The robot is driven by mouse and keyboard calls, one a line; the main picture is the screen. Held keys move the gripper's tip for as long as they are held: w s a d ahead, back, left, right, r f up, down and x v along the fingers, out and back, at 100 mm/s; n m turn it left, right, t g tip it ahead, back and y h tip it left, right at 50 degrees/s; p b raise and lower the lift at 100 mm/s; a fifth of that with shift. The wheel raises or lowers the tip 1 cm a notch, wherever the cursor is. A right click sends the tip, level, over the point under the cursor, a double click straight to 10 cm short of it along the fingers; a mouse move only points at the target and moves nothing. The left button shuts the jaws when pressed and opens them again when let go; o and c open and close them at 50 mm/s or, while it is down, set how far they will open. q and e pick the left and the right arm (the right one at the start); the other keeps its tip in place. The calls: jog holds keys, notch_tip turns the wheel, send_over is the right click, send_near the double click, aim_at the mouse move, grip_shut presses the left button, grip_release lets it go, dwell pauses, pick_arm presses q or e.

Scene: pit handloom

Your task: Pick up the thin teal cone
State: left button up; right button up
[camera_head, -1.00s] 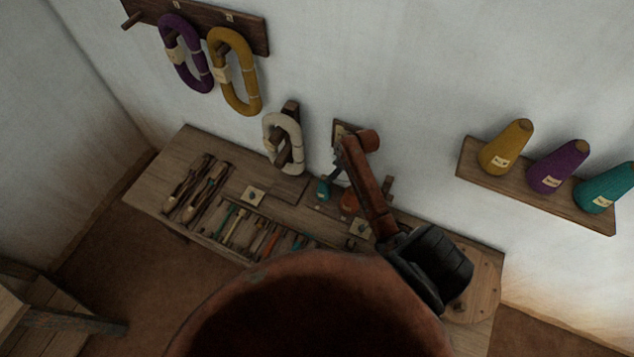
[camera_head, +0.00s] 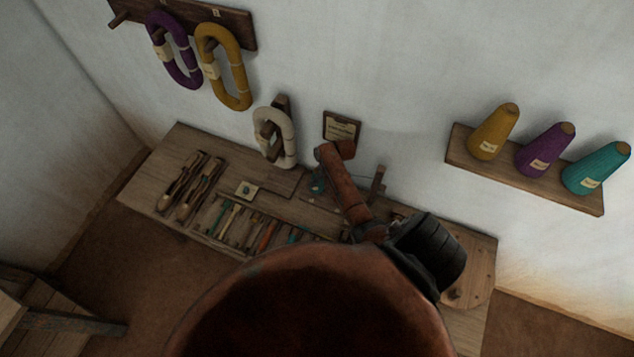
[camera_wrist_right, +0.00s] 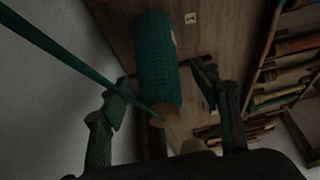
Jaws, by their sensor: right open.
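A teal strand runs from near that end to the upper left. My right gripper (camera_wrist_right: 162,95) is open, with one finger to the left of the cone and one to the right. I cannot tell whether either finger touches it. In the head view, a small teal patch (camera_head: 317,186) on the bench shows beside my right forearm, which mostly hides that spot. My left gripper is not in view.
The wooden bench (camera_head: 150,185) carries shuttles and a tray of tools (camera_head: 235,228). A wall shelf (camera_head: 520,182) at the right holds yellow, purple and larger teal cones (camera_head: 596,170). A cream hank (camera_head: 274,137) hangs behind the bench. A label card (camera_wrist_right: 190,18) lies near the cone.

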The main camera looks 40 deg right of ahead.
jog(key=c, duration=1.6)
jog(key=shift+o, duration=0.2)
jog(key=shift+r, duration=0.1)
